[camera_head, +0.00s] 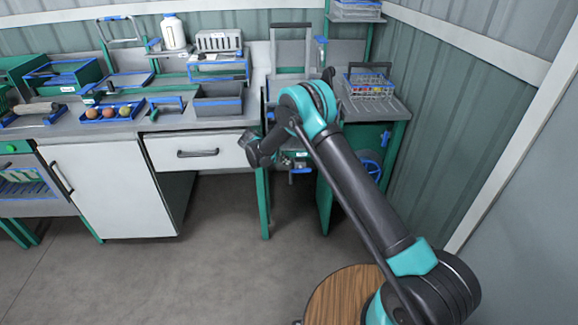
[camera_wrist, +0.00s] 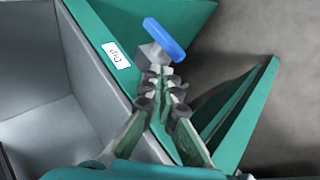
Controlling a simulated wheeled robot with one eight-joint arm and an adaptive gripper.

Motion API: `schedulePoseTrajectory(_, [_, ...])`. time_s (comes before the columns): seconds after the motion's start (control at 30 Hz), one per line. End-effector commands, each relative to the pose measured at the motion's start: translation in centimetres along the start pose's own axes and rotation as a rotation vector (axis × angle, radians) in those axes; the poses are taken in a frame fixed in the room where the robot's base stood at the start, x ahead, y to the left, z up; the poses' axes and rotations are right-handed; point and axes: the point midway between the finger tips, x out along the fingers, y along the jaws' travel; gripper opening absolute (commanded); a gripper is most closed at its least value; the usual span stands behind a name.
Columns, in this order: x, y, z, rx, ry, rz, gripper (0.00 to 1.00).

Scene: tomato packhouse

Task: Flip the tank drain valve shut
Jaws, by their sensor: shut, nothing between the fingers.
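The drain valve has a blue lever handle (camera_wrist: 165,39) on a grey body (camera_wrist: 153,53), seen just past my fingertips in the wrist view. The lever slants from upper left to lower right, roughly along the tank's side. In the head view a small blue piece (camera_head: 301,170) below the tank looks like the same handle. The grey tank (camera_wrist: 62,95) lies to the left, beside a green rim with a white "Dip" label (camera_wrist: 117,54). My gripper (camera_wrist: 164,78) is shut and empty, its tips close to the valve body; contact is unclear. In the head view my arm hides much of this area.
A green slanted panel (camera_wrist: 232,115) stands close at the right of my gripper. In the head view, a side table with a wire basket (camera_head: 370,82) is right of the tank. A white drawer (camera_head: 195,152) and workbench are left. The floor in front (camera_head: 220,250) is clear.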

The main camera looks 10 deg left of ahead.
Motion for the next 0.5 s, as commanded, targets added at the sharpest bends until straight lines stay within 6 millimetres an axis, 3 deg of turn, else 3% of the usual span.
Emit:
schedulePoseTrajectory(0.2, [-4.0, -1.4, -0.2, -0.002, 0.001, 0.000, 0.00])
schedulePoseTrajectory(0.5, [-6.1, -2.0, -0.3, 0.001, -0.001, 0.001, 0.00])
